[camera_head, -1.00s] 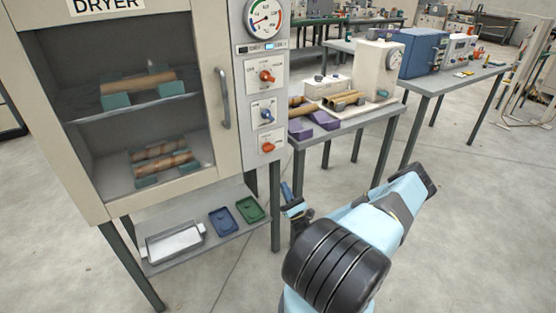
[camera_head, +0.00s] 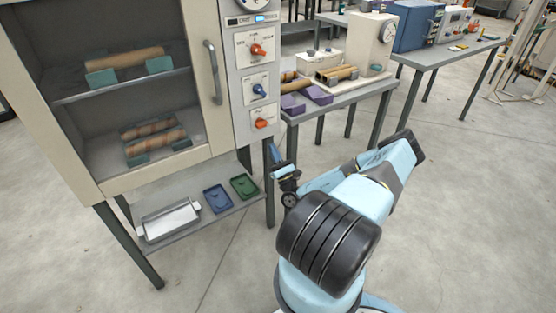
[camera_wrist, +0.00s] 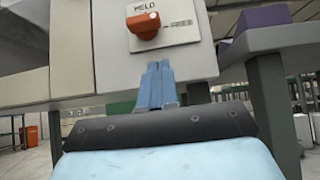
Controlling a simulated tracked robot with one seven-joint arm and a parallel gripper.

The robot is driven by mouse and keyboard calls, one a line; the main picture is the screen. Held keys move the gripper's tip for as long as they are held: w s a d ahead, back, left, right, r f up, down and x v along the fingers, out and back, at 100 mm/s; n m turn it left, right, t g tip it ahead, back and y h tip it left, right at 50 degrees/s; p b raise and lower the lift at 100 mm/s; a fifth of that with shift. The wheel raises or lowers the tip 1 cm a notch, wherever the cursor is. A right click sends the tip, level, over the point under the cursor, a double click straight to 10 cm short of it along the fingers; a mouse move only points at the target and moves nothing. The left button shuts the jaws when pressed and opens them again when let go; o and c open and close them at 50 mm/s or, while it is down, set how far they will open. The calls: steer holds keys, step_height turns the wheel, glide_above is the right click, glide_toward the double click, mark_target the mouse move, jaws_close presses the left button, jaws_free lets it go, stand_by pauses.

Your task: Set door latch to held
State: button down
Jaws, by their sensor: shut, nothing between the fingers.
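The door latch is the orange knob (camera_head: 261,123), lowest on the dryer's control panel. In the wrist view the knob (camera_wrist: 143,22) sits on a white plate marked HELD above and FREE at the right. Its grip lies roughly sideways, towards the FREE side; its exact pointing is hard to tell. My gripper (camera_head: 274,150) is just below and right of the knob in the head view. In the wrist view my gripper (camera_wrist: 157,75) has its blue fingers together and empty, below the knob and apart from it in the picture.
Above the latch are a blue knob (camera_head: 260,91) and another orange knob (camera_head: 258,50). The dryer door handle (camera_head: 212,72) is to their left. A lower shelf (camera_head: 190,232) holds trays. A side table (camera_head: 340,98) with purple blocks stands close at the right.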

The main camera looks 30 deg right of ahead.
mark_target(261, 124)
step_height(261, 124, up, 6)
steer(key=w, duration=0.2)
steer(key=shift+w+r, duration=0.25)
